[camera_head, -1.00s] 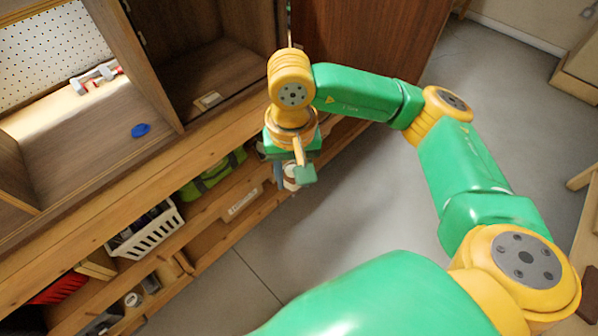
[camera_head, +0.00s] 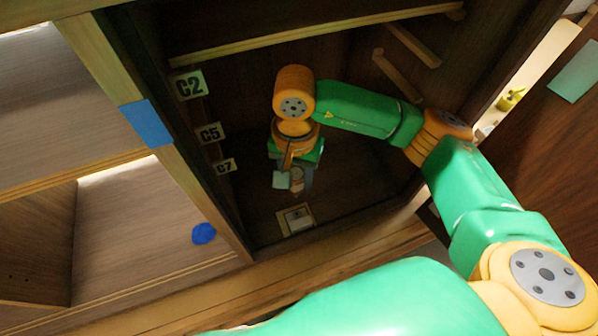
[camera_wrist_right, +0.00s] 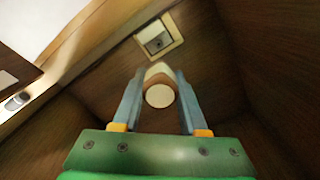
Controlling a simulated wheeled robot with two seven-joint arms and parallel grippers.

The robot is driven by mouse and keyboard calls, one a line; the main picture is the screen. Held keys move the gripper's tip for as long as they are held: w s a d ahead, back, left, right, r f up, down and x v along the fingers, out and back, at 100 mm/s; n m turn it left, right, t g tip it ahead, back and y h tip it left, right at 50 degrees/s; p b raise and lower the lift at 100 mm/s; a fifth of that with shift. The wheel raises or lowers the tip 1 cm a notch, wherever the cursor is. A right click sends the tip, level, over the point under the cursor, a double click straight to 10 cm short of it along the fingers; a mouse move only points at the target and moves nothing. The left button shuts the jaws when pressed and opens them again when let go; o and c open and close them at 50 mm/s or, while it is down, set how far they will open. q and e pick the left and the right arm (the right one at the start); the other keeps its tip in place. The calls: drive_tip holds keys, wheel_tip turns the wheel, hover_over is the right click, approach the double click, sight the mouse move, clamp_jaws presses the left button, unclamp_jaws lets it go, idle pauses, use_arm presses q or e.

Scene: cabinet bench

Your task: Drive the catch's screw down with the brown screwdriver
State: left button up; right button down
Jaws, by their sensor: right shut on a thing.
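My right gripper (camera_head: 293,183) is inside the dark cabinet compartment, pointing down. In the right wrist view its two grey fingers (camera_wrist_right: 157,100) are shut on the brown screwdriver (camera_wrist_right: 158,94), whose pale round butt end faces the camera. In the head view only a small part of the screwdriver (camera_head: 297,178) shows between the fingers. The catch (camera_head: 297,219), a cream plate with a grey middle, lies on the compartment floor just below the gripper. It also shows beyond the fingers in the right wrist view (camera_wrist_right: 159,37). The screwdriver's tip is hidden, so contact with the screw cannot be told. My left gripper is out of view.
A wooden rail (camera_head: 310,33) crosses above. A blue disc (camera_head: 204,233) lies in the bay to the left. An open door (camera_head: 545,165) stands at right.

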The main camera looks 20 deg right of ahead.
sight(297, 194)
drive_tip(key=shift+s+a+f, duration=0.1)
drive_tip(key=shift+s, duration=0.1)
drive_tip(key=f+b, duration=0.4)
drive_tip(key=f, duration=0.1)
drive_tip(key=shift+s+a+f, duration=0.1)
drive_tip(key=shift+s+f, duration=0.15)
drive_tip(key=shift+s, duration=0.1)
drive_tip(key=shift+f+b, duration=0.15)
drive_tip(key=shift+b, duration=0.2)
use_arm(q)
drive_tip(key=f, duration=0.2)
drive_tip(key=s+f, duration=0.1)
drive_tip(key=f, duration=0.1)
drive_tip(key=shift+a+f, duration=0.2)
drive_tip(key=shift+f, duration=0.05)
use_arm(e)
drive_tip(key=shift+s, duration=0.15)
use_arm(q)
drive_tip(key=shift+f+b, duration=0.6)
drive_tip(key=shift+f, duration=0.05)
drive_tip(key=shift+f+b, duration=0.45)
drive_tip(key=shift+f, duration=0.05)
use_arm(e)
drive_tip(key=shift+f, duration=0.25)
